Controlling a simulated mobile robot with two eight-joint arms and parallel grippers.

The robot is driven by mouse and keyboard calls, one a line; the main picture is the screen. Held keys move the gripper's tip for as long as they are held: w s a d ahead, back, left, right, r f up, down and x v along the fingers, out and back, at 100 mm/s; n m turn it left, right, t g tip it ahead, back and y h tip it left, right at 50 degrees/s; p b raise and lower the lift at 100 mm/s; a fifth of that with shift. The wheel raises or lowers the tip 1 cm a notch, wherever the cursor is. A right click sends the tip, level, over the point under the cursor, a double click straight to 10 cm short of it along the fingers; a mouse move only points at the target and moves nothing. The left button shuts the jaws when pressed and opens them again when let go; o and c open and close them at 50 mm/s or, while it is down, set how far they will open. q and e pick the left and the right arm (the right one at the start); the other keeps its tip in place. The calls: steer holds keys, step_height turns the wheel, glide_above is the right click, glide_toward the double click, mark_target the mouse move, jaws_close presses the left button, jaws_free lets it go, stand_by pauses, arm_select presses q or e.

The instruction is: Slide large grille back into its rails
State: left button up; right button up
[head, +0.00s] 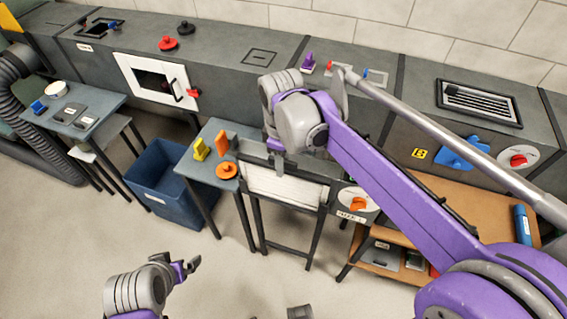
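A pale slatted panel (284,186), which looks like the large grille, stands tilted in a dark-legged frame in front of the duct. Its upper edge is partly hidden by my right wrist. My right gripper (279,160) is just above that edge, pointing down. I cannot tell whether it touches the panel or what is between its fingers. My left gripper (187,268) is low in front, apart from everything, over bare floor, with no object seen in it. A dark-framed barred grille (478,103) also lies on top of the duct at the right. The rails are not clearly visible.
The grey duct (225,48) runs along the back wall. A small table (205,165) with yellow and orange parts stands left of the panel, beside a blue bin (165,185). A wooden bench (455,200) stands at the right.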

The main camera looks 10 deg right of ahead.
arm_select(q)
steer(key=shift+f, duration=0.3)
arm_select(e)
steer(key=f, duration=0.4)
steer(key=shift+s+f, duration=0.2)
steer(key=shift+s, duration=0.15)
steer(key=r, duration=0.2)
steer(key=w+r, duration=0.1)
steer(key=r, duration=0.4)
steer(key=shift+w+d+r+p, duration=0.1)
steer(key=shift+w+r+p, duration=0.15)
steer(key=shift+p, duration=0.15)
steer(key=r, duration=0.7)
steer(key=shift+s+r+p, duration=0.3)
steer(key=shift+s+p, duration=0.05)
arm_select(q)
steer(key=shift+w+d+r, duration=0.15)
steer(key=shift+w+r, duration=0.65)
steer(key=shift+w, duration=0.1)
arm_select(e)
steer(key=shift+s, duration=0.1)
